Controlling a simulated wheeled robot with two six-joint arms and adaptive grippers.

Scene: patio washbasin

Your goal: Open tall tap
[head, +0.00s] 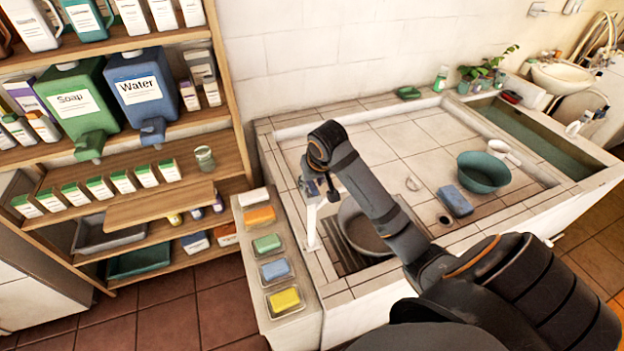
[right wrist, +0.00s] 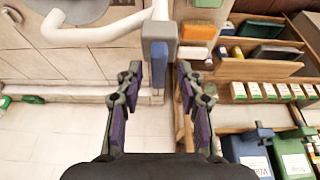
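The tall tap (head: 311,226) is a white upright pipe at the left edge of the basin, its upper part hidden behind my right gripper in the head view. In the right wrist view its white pipe (right wrist: 95,32) curves to the left, and a grey-blue block (right wrist: 158,32), seemingly its handle, stands beside the pipe. My right gripper (right wrist: 159,72) is open, one finger on each side of the block's near end. Gaps show beside the block; I cannot tell whether its tip is between the fingers. The right gripper (head: 318,188) is small in the head view. My left gripper is not in view.
The tiled basin (head: 420,130) holds a grey bowl (head: 362,228), a blue block (head: 455,200) and a green bowl (head: 484,172). A ledge with several coloured sponges (head: 276,270) runs left of the tap. A wooden shelf (head: 175,205) with dispensers stands further left.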

